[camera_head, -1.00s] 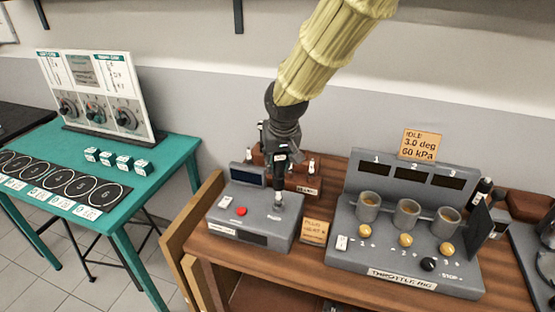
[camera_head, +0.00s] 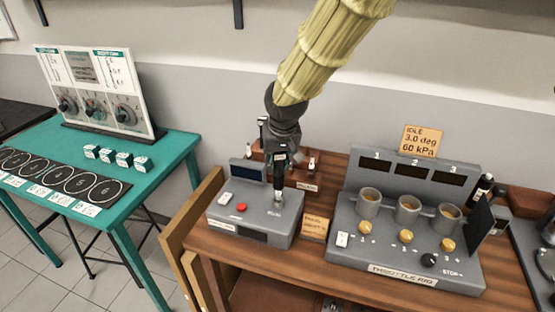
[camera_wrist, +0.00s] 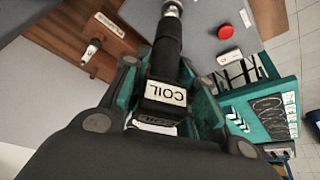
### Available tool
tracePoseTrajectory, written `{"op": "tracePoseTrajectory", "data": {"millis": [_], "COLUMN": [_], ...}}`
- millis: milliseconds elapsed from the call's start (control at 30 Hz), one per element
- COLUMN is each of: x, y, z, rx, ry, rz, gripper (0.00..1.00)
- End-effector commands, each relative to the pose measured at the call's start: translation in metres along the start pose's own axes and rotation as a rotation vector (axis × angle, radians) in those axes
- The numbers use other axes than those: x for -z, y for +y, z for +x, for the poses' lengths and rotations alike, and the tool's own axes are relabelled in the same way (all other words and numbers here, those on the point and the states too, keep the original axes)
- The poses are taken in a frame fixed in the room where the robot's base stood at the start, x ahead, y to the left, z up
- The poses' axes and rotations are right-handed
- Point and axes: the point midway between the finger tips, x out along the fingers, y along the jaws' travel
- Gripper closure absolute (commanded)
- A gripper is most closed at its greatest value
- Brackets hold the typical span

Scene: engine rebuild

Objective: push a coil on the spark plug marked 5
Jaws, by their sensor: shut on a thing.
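My gripper (camera_head: 281,155) is shut on a black coil with a white COIL label (camera_wrist: 165,94). The coil's long dark boot (camera_wrist: 168,45) points down at the grey box (camera_head: 225,212). Its lower end meets a metallic fitting (camera_wrist: 172,8) on top of the box, which also shows in the head view (camera_head: 278,203). The boot appears to cover the top of a spark plug there; I cannot see a number on it. Another spark plug (camera_head: 312,163) stands in the wooden rack behind and shows in the wrist view (camera_wrist: 92,47).
The grey box has a red button (camera_head: 241,207) and a small screen. A throttle rig (camera_head: 400,262) with cups and yellow knobs stands to the right. A small tan sign (camera_head: 315,226) stands between them. A teal table (camera_head: 165,155) is at the left.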

Motion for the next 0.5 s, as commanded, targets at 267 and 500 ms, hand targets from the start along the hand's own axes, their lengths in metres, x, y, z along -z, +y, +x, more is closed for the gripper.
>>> {"op": "tracePoseTrajectory", "data": {"millis": [267, 500], "x": [-0.0012, -0.0025], "y": [0.0000, 0.0000], "z": [0.0031, 0.0064], "rx": [0.000, 0.000], "ry": [0.000, 0.000], "rz": [0.000, 0.000], "gripper": [0.99, 0.99]}}
